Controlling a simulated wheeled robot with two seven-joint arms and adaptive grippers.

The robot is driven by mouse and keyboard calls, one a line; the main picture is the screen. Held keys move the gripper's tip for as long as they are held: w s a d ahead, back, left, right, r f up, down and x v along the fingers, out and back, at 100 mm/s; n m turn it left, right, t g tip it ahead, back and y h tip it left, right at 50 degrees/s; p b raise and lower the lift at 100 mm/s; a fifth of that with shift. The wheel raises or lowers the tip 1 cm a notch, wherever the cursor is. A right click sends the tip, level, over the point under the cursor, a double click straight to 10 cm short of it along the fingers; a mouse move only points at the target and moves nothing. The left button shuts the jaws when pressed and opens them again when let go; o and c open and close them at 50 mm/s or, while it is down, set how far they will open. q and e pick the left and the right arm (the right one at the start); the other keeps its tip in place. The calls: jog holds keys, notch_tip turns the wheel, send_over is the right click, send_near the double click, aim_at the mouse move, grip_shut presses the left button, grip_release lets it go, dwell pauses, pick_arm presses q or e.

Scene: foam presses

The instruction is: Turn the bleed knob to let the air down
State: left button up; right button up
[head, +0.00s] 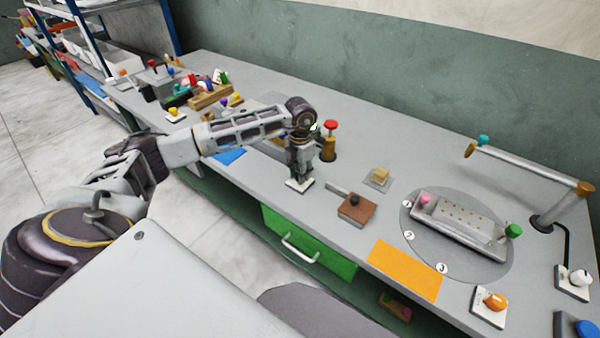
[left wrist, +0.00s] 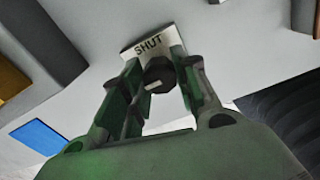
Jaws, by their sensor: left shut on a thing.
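The bleed knob (left wrist: 158,75) is dark and round with a pale mark on it. It sits on a small white plate (left wrist: 146,40) that reads "SHUT" in the left wrist view. In the head view this plate (head: 299,185) lies near the bench's front edge. My left gripper (head: 299,172) points down over the plate and hides the knob there. In the left wrist view its fingers (left wrist: 157,68) are shut on the knob from both sides. My right gripper is in neither view.
A red-topped brass post (head: 329,142) stands close to the right of my left gripper. A brown block with a dark knob (head: 355,208) and an orange mat (head: 404,271) lie further right. A round plate with a perforated press bed (head: 460,222) is beyond. A green drawer (head: 306,243) hangs below.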

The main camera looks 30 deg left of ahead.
pick_arm(q)
jog(key=o, duration=1)
jog(key=shift+o, duration=0.2)
notch_tip(320, 180, up, 12)
dwell(0.9)
